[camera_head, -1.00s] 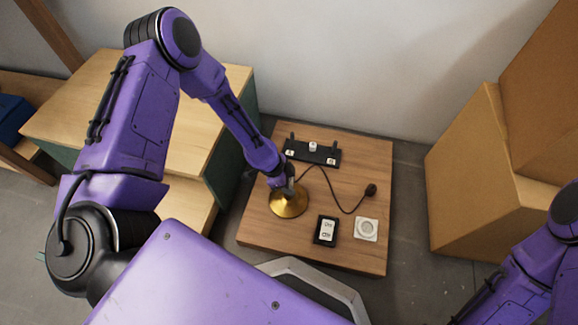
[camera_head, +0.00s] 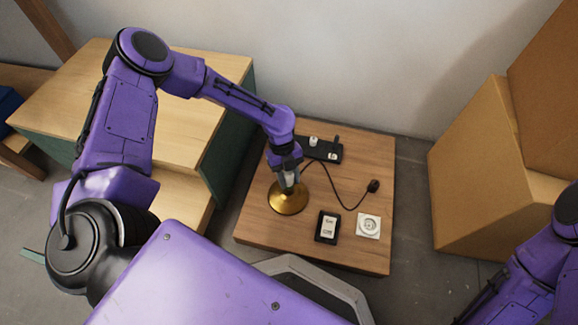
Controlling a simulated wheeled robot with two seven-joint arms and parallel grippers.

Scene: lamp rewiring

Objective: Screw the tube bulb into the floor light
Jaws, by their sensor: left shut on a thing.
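The floor light shows as a round brass base (camera_head: 288,198) on the low wooden table, with a dark cord running right from it to a dark plug (camera_head: 374,186). My left gripper (camera_head: 288,182) points down right above the brass base. It is shut on a small pale thing just over the base, which may be the tube bulb; the wrist hides most of it. I cannot tell whether it touches the lamp's socket. My right arm shows at the lower right, but its gripper is out of view.
On the wooden table (camera_head: 262,228) are a black strip (camera_head: 322,150) with small white pieces, partly behind my left wrist, a black-framed switch (camera_head: 327,227) and a white round socket plate (camera_head: 368,226). Cardboard boxes (camera_head: 470,170) stand right; a wooden cabinet (camera_head: 60,100) stands left.

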